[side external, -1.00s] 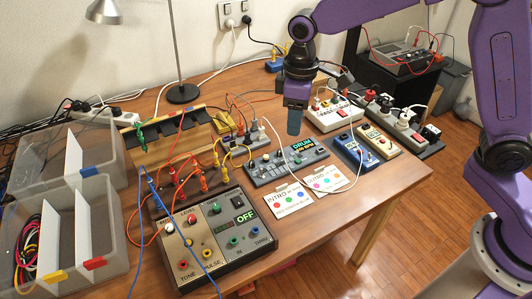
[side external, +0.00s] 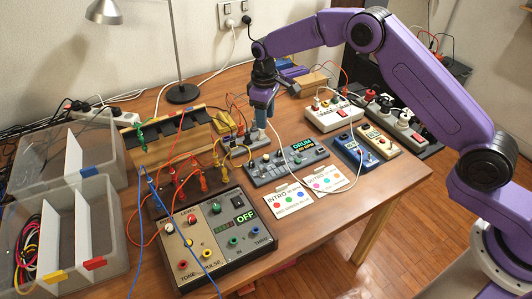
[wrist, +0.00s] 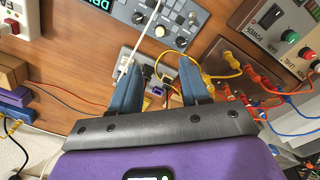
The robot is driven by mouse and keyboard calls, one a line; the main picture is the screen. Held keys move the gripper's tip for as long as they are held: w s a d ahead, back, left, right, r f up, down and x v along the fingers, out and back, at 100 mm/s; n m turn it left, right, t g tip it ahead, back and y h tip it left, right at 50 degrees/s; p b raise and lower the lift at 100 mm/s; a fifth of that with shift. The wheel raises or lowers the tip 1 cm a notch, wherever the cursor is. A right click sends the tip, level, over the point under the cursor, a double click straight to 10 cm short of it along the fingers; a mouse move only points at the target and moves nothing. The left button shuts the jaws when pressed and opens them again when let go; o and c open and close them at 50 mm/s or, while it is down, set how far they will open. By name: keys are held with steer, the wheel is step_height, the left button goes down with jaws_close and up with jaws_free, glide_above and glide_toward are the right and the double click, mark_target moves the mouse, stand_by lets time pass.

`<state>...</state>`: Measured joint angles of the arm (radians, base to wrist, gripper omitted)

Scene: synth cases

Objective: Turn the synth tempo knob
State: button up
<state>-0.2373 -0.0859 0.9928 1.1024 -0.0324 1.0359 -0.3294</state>
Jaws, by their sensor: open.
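The synth (side external: 219,244) sits at the front of the table, a dark box with TONE and PULSE panels, a green display reading OFF, and several knobs and coloured jacks. A green knob (side external: 215,208) stands upright above the display; I cannot read which knob is marked tempo. Part of the synth (wrist: 285,35) shows upper right in the wrist view, with POWER, GAIN and LEVEL labels. My gripper (side external: 262,118) is open and empty, pointing down behind the synth. In the wrist view my gripper (wrist: 158,80) has its blue fingers apart over a small grey box with plugged cables.
A grey drum machine (side external: 268,171) lies right of the synth. Paper cards (side external: 292,203), blue and beige pedals and a white power strip (side external: 334,116) are farther right. Patch cables loop close to the gripper. A wooden rack (side external: 170,128) and clear bins (side external: 55,262) stand left.

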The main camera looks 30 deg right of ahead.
mark_target(266, 156)
steer(key=f, duration=1.5)
steer(key=shift+w+d+f, duration=0.15)
steer(key=shift+d+f, duration=0.05)
steer(key=shift+f, duration=0.15)
steer(key=shift+c, duration=0.3)
jaws_close()
